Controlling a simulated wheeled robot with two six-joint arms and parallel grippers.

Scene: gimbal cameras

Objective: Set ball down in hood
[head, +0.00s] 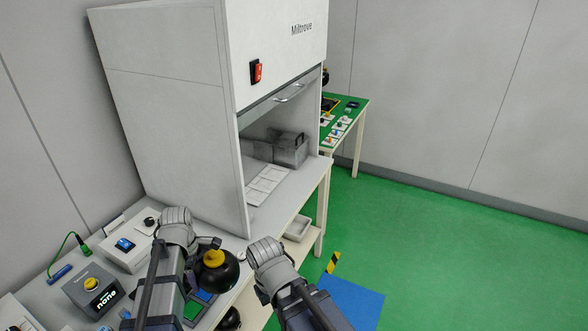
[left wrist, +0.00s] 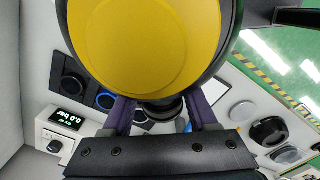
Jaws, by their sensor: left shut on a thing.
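The ball (head: 220,274) is black with a yellow cap and shows beside my left arm, above the near bench. In the left wrist view its yellow face (left wrist: 145,45) fills the top middle, close to the camera. My left gripper (head: 212,246) is shut on the ball; its purple fingers (left wrist: 160,112) stand either side of a dark part under the yellow face. The hood (head: 275,25) is a tall white cabinet with its front sash raised and an open bay below. The ball is outside the hood, on the near side. My right gripper is out of the picture.
A grey box with a handle (head: 291,150) and a white gridded panel (head: 267,184) are inside the hood. A control box (head: 92,291) and a blue-switch box (head: 126,246) stand on the near bench. A green-topped table (head: 352,107) stands behind, with open green floor right.

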